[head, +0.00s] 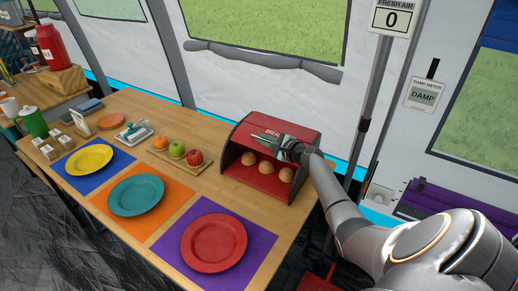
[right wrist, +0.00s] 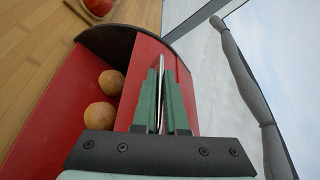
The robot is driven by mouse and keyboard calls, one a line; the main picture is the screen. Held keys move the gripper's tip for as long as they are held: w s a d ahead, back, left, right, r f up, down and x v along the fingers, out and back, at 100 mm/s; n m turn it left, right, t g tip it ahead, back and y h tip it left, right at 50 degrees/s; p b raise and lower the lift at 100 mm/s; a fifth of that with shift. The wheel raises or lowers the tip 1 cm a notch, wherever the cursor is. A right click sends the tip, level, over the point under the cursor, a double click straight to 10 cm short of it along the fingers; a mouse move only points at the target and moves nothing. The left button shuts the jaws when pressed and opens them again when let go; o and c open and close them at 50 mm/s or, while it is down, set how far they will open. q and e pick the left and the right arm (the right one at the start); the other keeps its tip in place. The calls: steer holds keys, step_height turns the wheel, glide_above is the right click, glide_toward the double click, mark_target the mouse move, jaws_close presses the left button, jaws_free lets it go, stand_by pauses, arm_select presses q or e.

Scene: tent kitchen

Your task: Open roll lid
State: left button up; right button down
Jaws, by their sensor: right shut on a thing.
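The red bread box (head: 243,137) stands at the back right of the wooden table, lettered "BREAD" on its top. Its front is open, and several round buns (head: 268,167) show inside. The red roll lid (right wrist: 146,52) is rolled up at the top of the box. My right gripper (head: 268,138) is at the lid's front, its fingers pointing left. In the right wrist view its green fingers are shut on a thin metallic bar (right wrist: 162,85), which looks like the lid's handle; the fingers hide part of it. My left gripper is not in view.
Left of the box, a wooden board (head: 185,166) holds fruit. Red (head: 214,242), teal (head: 137,195) and yellow (head: 89,159) plates lie on coloured mats along the front. A grey tent pole (head: 368,100) stands right of the box. Bare table lies between the board and the box.

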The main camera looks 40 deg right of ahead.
mark_target(270, 133)
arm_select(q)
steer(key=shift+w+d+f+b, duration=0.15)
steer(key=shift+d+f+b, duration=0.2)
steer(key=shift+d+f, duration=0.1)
arm_select(e)
steer(key=shift+w+d+r, duration=0.15)
steer(key=shift+d+r, duration=0.05)
steer(key=shift+d, duration=0.3)
steer(key=shift+w+d+r, duration=0.15)
steer(key=shift+d+r, duration=0.05)
steer(key=shift+d, duration=0.35)
steer(key=shift+w+d+r, duration=0.15)
steer(key=shift+d+r, duration=0.05)
steer(key=shift+d, duration=0.3)
steer(key=c, duration=1)
jaws_free()
steer(key=shift+f, duration=0.1)
steer(key=shift+o, duration=0.2)
steer(key=shift+s, duration=0.45)
steer(key=p+v, duration=0.2)
steer(key=v, duration=0.8)
steer(key=shift+s, duration=0.2)
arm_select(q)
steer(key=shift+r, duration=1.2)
arm_select(e)
steer(key=shift+s+r, duration=0.35)
steer(key=shift+s, duration=0.25)
